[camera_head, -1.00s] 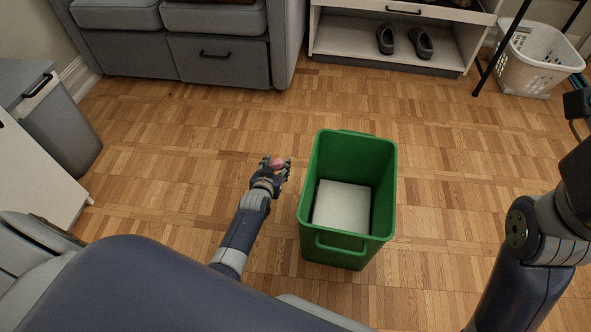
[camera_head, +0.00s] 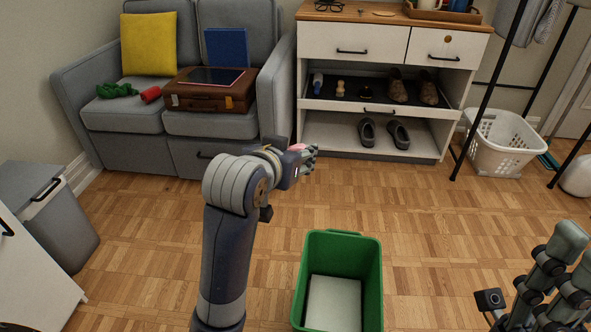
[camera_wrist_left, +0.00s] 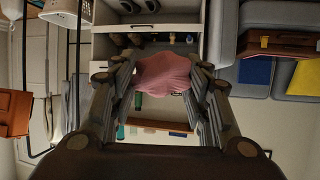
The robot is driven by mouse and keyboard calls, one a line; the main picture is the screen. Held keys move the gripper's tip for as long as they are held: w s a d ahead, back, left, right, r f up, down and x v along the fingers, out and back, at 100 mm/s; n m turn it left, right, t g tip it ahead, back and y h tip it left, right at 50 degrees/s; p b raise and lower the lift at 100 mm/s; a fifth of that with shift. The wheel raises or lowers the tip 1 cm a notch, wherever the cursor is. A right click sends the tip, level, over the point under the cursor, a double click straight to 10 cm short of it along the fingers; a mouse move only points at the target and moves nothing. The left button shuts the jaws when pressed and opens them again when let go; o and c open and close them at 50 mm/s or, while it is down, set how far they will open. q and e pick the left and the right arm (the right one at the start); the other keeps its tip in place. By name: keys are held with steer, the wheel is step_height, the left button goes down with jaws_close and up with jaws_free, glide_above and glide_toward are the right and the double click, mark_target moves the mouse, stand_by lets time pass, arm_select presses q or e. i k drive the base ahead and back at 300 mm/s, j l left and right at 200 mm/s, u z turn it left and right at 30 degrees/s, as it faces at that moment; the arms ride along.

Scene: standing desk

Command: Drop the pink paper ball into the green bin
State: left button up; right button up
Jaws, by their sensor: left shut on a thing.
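The pink paper ball (camera_head: 296,148) is held between the fingers of my left gripper (camera_head: 303,160), raised in front of the cabinet in the head view. Most of the ball is hidden there. In the left wrist view the ball (camera_wrist_left: 163,73) shows clearly between the fingers, crumpled and roundish. The green bin (camera_head: 372,265) stands on the floor at the bottom middle, open at the top, with a pale flat thing (camera_head: 333,303) inside. The gripper is above and to the left of the bin in the picture. My right gripper (camera_head: 548,282) is at the bottom right, away from the bin.
A grey sofa (camera_head: 120,118) with a brown suitcase (camera_head: 210,93) is at the back left. A white cabinet (camera_head: 372,146) with shoes stands behind. A white laundry basket (camera_head: 497,143) and black rack legs are at the right. The wooden floor around the bin is clear.

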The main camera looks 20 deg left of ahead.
mark_target(344, 298)
steer(key=l, duration=0.5)
steer(key=k+l, duration=0.15)
steer(key=l, duration=0.85)
steer(key=k, duration=0.05)
